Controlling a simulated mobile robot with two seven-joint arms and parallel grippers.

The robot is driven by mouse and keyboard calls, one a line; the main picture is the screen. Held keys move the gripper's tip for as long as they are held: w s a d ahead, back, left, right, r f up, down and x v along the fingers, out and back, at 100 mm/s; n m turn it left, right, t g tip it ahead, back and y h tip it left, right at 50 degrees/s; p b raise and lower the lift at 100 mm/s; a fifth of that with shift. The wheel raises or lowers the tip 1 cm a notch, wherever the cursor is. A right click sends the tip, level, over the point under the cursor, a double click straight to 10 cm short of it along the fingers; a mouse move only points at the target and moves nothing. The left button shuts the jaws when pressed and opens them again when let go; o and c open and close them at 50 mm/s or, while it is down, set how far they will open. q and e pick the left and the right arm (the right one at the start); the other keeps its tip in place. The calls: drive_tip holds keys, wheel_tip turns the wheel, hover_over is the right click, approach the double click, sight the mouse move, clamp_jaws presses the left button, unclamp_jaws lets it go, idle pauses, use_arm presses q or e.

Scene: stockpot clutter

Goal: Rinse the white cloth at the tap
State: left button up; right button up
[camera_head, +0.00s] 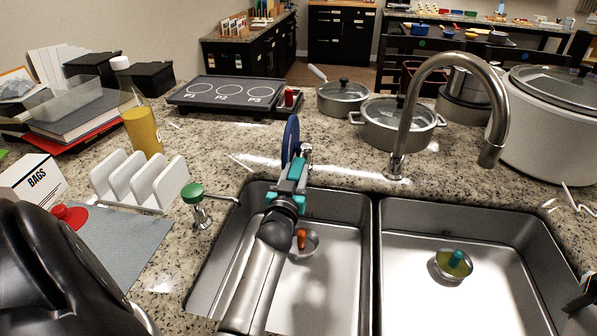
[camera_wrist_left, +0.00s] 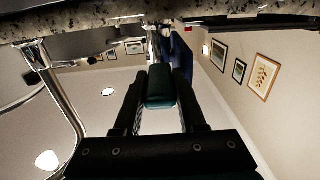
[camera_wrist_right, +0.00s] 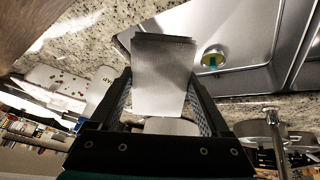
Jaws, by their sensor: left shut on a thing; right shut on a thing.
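The tall metal tap (camera_head: 440,62) curves over the sink, its spout hanging above the right basin (camera_head: 420,240); no water shows. My left gripper (camera_head: 290,180) is above the back of the left basin (camera_head: 340,205), shut on a blue, thin disc-like thing (camera_head: 290,140). In the left wrist view, a dark teal piece (camera_wrist_left: 161,88) lies between its fingers. My right gripper (camera_wrist_right: 163,85) is shut on a pale grey, flat rectangular piece (camera_wrist_right: 162,75); I cannot tell if this is the white cloth. In the head view only a bit of this gripper shows at the right edge. No other white cloth shows.
A green-knobbed fitting (camera_head: 193,194) stands left of the sink. A white rack (camera_head: 140,180) and yellow bottle (camera_head: 143,130) stand left; pots (camera_head: 392,125) and a large cooker (camera_head: 550,125) stand behind.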

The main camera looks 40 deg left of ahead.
use_arm(q)
clamp_jaws()
drive_tip(key=shift+r, duration=0.1)
idle(0.8)
